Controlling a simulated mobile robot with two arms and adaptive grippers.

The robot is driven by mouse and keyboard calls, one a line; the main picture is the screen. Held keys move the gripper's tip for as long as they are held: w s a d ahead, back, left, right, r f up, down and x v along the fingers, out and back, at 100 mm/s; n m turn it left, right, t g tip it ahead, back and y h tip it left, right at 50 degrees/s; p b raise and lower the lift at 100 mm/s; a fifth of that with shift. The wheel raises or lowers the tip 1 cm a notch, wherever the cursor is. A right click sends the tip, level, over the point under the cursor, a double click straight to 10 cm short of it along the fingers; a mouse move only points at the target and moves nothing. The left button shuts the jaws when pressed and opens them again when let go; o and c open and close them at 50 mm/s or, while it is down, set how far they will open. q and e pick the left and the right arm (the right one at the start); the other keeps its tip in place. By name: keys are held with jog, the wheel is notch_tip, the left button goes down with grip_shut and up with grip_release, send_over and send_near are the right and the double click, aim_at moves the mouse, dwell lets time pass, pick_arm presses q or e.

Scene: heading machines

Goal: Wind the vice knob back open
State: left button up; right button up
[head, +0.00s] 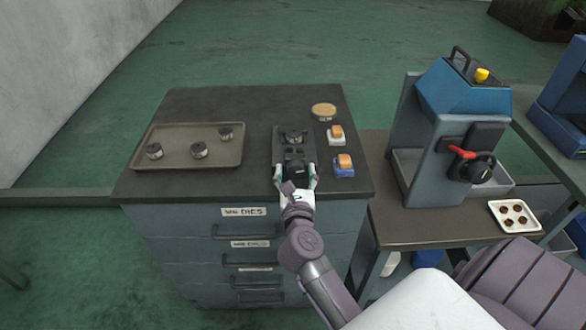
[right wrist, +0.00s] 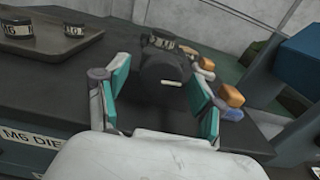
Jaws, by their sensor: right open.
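The vice (head: 279,143) is a dark block on top of the die cabinet, with a round dark die-like piece (head: 294,137) at its far end. Its black knob (head: 296,168) faces the cabinet's front edge. My right gripper (head: 295,177) is at the knob, its fingers on either side. In the right wrist view the knob (right wrist: 165,70) lies ahead between the two open teal-padded fingers (right wrist: 160,105); I cannot tell whether they touch it. My left gripper is not in view.
A tray (head: 190,163) with three dies sits left on the cabinet top (head: 215,105). A round tan lid (head: 324,110) and two orange-topped blocks (head: 336,133) (head: 344,164) stand right of the vice. A blue machine (head: 450,130) with a red lever stands further right.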

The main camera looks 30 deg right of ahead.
jog(key=shift+s, duration=0.1)
jog(key=shift+c, duration=1)
jog(key=c, duration=0.9)
jog(key=shift+c, duration=0.2)
jog(key=shift+r+n+p, duration=0.2)
jog(key=shift+n+p, duration=0.8)
jog(key=shift+p, duration=0.15)
jog(key=n+p, duration=0.5)
jog(key=n, duration=0.1)
jog(key=n+p, duration=0.3)
jog(key=n, duration=0.1)
jog(key=shift+n+p, duration=0.3)
jog(key=shift+p, duration=0.1)
jog(key=shift+d+n+p, duration=0.1)
jog(key=shift+n+p, duration=1.05)
jog(key=shift+n, duration=0.75)
jog(key=shift+f, duration=0.1)
